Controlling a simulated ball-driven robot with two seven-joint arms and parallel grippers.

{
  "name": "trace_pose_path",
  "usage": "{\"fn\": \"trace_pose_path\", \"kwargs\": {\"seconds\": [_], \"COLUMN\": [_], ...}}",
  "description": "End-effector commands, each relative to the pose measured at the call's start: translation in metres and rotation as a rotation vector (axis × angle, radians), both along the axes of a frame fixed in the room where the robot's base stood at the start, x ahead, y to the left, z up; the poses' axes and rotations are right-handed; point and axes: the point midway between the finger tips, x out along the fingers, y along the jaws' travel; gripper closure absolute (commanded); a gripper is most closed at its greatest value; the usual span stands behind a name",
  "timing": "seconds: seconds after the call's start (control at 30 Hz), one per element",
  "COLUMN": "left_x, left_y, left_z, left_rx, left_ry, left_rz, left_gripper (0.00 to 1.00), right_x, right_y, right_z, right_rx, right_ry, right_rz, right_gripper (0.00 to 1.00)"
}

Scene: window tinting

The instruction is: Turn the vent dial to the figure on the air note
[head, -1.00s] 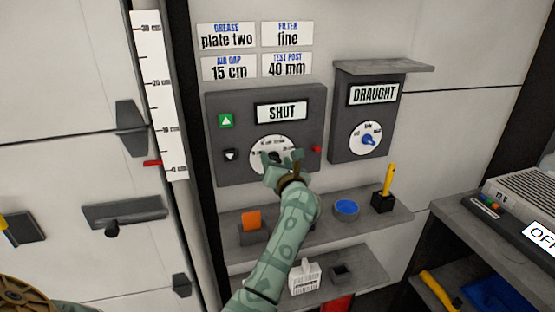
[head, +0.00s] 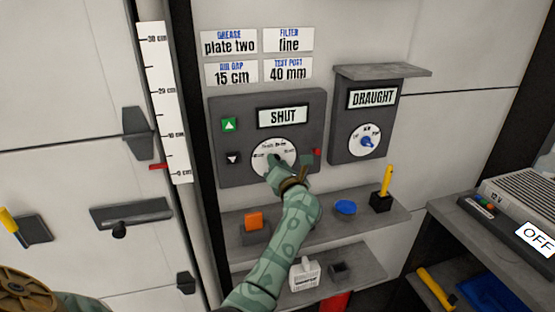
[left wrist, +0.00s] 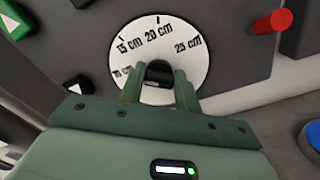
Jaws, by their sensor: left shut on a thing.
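The vent dial is a white disc (head: 262,146) on a dark grey panel (head: 222,176) under a sign reading SHUT. The left wrist view shows the dial's face (left wrist: 190,65) with 15 cm, 20 cm and 25 cm marks and a partly covered mark at left. My left gripper (head: 274,162) is at the dial, its fingers (left wrist: 160,88) shut around the dark central knob (left wrist: 158,72). The fingers hide much of the knob, so I cannot tell which mark it points to. The air gap note (head: 231,73) above the panel reads 15 cm. My right gripper is not in view.
The panel has green (head: 229,125) and black (head: 233,159) arrow buttons and a red peg (head: 317,152). A draught box (head: 350,152) with its own dial is at right.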

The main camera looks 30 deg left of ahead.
Motion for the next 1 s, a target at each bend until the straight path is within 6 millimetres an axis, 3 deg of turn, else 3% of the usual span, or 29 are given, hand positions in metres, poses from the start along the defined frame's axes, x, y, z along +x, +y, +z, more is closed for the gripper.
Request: {"fn": "trace_pose_path", "kwargs": {"seconds": [0.1, 0.4, 1.0], "left_x": [0.000, 0.001, 0.001], "left_y": [0.000, -0.001, -0.002], "left_z": [0.005, 0.002, -0.003], "left_rx": [0.065, 0.219, 0.350], "left_ry": [0.077, 0.259, 0.413], "left_rz": [-0.001, -0.002, -0.001], "left_gripper": [0.90, 0.90, 0.90], "right_x": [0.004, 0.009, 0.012], "right_y": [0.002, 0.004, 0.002], "right_z": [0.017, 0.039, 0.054], "right_rx": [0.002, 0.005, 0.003], "right_ry": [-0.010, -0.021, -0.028], "right_rz": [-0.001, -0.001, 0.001], "right_gripper": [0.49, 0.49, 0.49]}}
